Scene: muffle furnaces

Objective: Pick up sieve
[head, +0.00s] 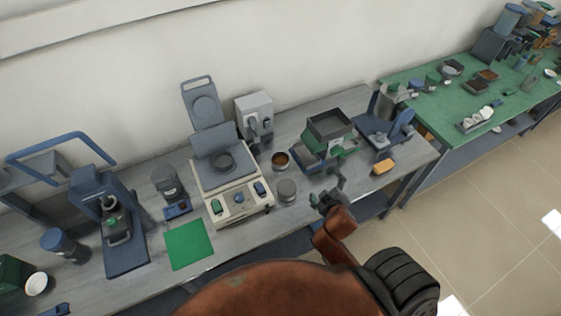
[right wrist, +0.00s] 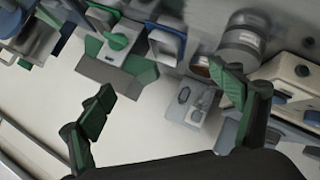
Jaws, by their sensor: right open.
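A short grey metal cylinder (head: 287,190), which looks like the sieve, stands on the bench right of the beige instrument. In the right wrist view it looks like the shiny round can (right wrist: 245,38) at the top, just beyond one fingertip. My right gripper (head: 325,199) is to the right of this cylinder, near the bench's front edge. In the right wrist view its two green-padded fingers (right wrist: 168,100) are spread apart with nothing held between them. My left gripper is not in view.
The beige instrument (head: 236,205) stands left of the cylinder. A round pot with brown contents (head: 281,160) is behind it. A green mat (head: 189,245) lies at left.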

